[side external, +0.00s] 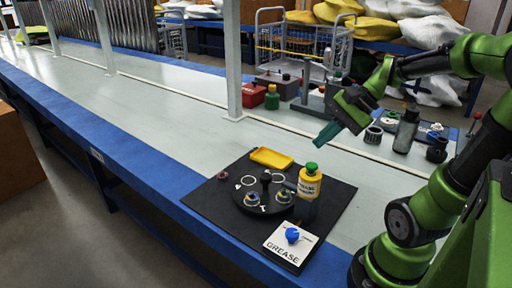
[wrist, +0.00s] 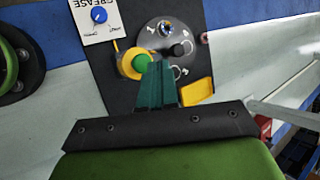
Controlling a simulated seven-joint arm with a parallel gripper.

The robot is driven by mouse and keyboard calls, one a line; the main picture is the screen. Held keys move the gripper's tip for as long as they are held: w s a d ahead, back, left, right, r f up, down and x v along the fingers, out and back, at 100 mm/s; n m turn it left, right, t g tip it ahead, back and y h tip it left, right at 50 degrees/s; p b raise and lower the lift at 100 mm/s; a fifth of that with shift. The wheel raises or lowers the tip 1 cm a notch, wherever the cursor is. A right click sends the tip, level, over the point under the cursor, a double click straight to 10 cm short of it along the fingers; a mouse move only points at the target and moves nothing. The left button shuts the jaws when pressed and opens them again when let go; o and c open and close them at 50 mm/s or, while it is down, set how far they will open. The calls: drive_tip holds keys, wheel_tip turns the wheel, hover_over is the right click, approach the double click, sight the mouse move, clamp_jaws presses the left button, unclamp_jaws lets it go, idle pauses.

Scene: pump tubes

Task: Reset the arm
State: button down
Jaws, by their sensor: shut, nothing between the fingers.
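My gripper (side external: 325,134) is shut and empty. Its green fingers point down and left, held in the air above the bench, to the right of and higher than the black mat (side external: 333,208). In the wrist view my gripper (wrist: 157,64) overlaps the picture of the yellow bottle (wrist: 124,64) with its green cap, and hides part of the round black plate (wrist: 183,33). In the side view the yellow bottle (side external: 309,185) stands upright on the mat beside the round plate (side external: 262,208), apart from my gripper.
A yellow tray (side external: 272,158) and a GREASE card (side external: 285,250) with a blue knob (side external: 292,235) lie on the mat. A grey post (side external: 233,60) rises behind. Dark containers (side external: 406,131) stand right of my gripper. The bench on the left is clear.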

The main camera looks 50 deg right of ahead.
drive_tip(key=a+r+n+t+h, duration=0.1)
drive_tip(key=a+n+h, duration=0.1)
drive_tip(key=a+n, duration=1)
drive_tip(key=shift+a+r+n, duration=0.3)
drive_tip(key=shift+n, duration=0.5)
